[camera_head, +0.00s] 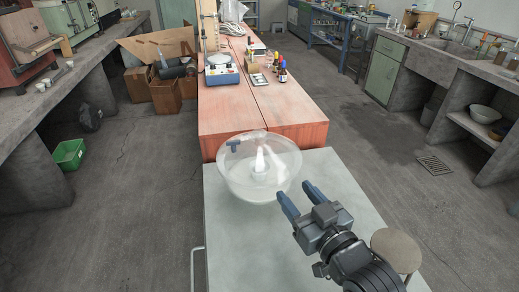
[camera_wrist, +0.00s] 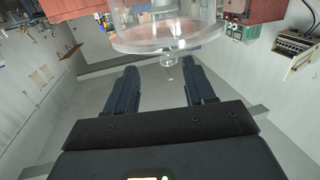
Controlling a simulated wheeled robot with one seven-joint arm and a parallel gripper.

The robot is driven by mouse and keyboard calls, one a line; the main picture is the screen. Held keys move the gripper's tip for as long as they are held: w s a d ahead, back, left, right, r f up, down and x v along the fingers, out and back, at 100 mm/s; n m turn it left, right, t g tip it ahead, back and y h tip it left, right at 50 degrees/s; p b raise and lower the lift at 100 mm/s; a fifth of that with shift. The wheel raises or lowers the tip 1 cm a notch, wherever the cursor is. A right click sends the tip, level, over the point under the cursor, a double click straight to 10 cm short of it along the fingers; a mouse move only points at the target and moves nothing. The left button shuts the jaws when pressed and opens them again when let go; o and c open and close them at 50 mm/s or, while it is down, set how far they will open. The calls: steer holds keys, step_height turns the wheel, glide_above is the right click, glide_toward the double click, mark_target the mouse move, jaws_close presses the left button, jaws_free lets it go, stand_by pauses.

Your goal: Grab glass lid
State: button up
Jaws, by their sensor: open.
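The glass lid (camera_head: 243,158) is clear, wide and round, and appears to sit on a clear glass vessel (camera_head: 254,198) on the pale table. A whitish knob (camera_head: 260,161) shows near its middle, and a small blue fitting (camera_head: 233,146) shows at the left.
The pale table (camera_head: 225,235) is bare around the vessel. Behind it stands a reddish wooden bench (camera_head: 240,110) with a blue-and-white device (camera_head: 221,72) and small bottles (camera_head: 282,73). A round brown stool top (camera_head: 396,250) is at the right, beside my arm.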

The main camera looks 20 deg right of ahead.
glide_toward(263, 140)
steer(key=w, duration=0.1)
steer(key=w+f, duration=0.1)
steer(key=shift+w+t, duration=0.3)
steer(key=w+p, duration=0.1)
steer(key=w, duration=0.3)
steer(key=w+p, duration=0.1)
steer(key=w, duration=0.3)
steer(key=shift+a+r, duration=0.15)
steer(key=shift+r, duration=0.05)
jaws_close()
steer(key=shift+r, duration=0.1)
stand_by(0.7)
